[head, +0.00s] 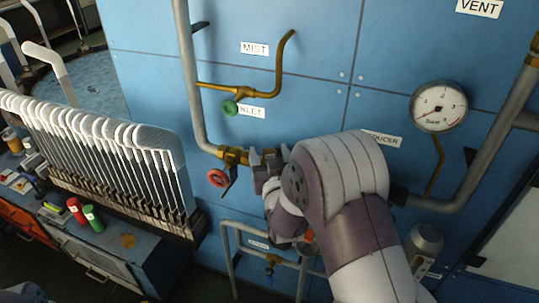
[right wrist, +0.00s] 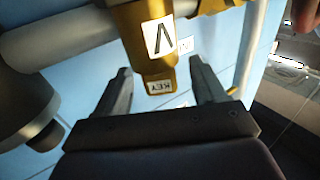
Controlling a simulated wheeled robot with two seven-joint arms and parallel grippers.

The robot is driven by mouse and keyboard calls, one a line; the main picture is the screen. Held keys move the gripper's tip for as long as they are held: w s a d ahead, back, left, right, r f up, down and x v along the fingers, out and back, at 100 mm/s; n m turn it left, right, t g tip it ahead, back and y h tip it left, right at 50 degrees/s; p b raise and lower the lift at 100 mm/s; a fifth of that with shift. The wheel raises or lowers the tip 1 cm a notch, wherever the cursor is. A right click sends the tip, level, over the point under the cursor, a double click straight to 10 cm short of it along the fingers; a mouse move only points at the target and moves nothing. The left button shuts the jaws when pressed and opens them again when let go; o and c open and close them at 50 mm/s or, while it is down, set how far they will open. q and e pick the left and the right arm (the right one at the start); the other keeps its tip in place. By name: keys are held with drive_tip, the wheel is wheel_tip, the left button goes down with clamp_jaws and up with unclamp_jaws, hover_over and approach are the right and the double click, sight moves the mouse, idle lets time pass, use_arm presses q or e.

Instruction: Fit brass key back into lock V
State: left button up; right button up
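The brass lock body (right wrist: 140,22) with a white tag reading V (right wrist: 158,36) shows at the top of the right wrist view. A smaller brass key (right wrist: 151,76) with a tag reading KEY adjoins its end; how deep it sits I cannot tell. My right gripper (right wrist: 162,88) is open, one finger on each side of the key, with a gap on both sides. In the head view my right gripper (head: 267,160) is at the brass fitting (head: 232,154) on the grey pipe, and my arm hides the key. My left gripper is not in view.
A red handwheel (head: 218,178) hangs just left of the gripper, and a green one (head: 229,107) is above. A pressure gauge (head: 438,107) is at right. Grey pipes run along the blue panel (head: 330,30).

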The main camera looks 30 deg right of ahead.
drive_tip(key=shift+s, duration=0.1)
drive_tip(key=v, duration=1.2)
drive_tip(key=shift+s+a, duration=0.15)
drive_tip(key=shift+s, duration=0.05)
drive_tip(key=s+a+f+n+g+y+p, duration=0.1)
drive_tip(key=s+a+f+g+y, duration=0.15)
drive_tip(key=f+g, duration=0.3)
drive_tip(key=s+a+f+n+g+y+p, duration=0.1)
drive_tip(key=s+a+f+g+y, duration=0.15)
drive_tip(key=f+g, duration=0.3)
wheel_tip(320, 180, up, 6)
drive_tip(key=s+a+n+g+p, duration=0.2)
drive_tip(key=g+p, duration=0.1)
drive_tip(key=g, duration=0.1)
drive_tip(key=shift+s+a+g+y, duration=0.25)
drive_tip(key=shift+a+g+y, duration=0.05)
drive_tip(key=shift+a+y, duration=0.1)
drive_tip(key=shift+f, duration=0.1)
